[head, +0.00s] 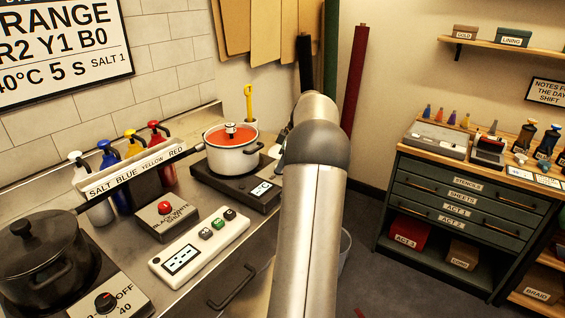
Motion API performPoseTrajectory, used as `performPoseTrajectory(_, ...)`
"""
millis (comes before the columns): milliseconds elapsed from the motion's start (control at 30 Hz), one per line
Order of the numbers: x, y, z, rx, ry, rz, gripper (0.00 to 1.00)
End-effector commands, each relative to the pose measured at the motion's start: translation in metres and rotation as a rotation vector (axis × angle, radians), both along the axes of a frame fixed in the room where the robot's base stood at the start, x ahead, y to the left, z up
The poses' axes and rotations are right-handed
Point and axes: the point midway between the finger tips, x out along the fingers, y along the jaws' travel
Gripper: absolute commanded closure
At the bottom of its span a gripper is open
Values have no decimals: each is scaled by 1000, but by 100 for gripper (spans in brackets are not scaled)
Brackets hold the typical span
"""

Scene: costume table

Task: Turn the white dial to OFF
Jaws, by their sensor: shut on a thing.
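I cannot make out a white dial. A white pot (231,158) with an orange lid stands on a dark hotplate (240,191) with a small display (262,189). My arm covers the right end of this hotplate, so any dial there is hidden. A black knob with a red mark (105,301) sits on the front hotplate beside a label reading OFF and 40. My gripper is not visible; my arm reaches away from the camera and hides what is beyond it.
A black pot (48,262) stands at the front left. A red knob (165,208) on a dark box and a white control box (199,245) with several buttons sit on the counter. Pump bottles (160,150) line the wall. A green drawer cabinet (465,205) stands right.

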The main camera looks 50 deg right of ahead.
Motion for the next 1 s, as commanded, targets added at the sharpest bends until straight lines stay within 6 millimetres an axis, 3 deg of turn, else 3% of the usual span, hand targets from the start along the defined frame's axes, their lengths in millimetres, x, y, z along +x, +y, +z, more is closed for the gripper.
performPoseTrajectory(33,0,0,-1,2,2,0,64)
performPoseTrajectory(100,0,0,-1,2,2,0,51)
performPoseTrajectory(467,-2,-1,5,0,0,-1,51)
performPoseTrajectory(667,-13,-7,36,-4,-2,-2,51)
performPoseTrajectory(1000,-43,-21,114,-3,0,-3,51)
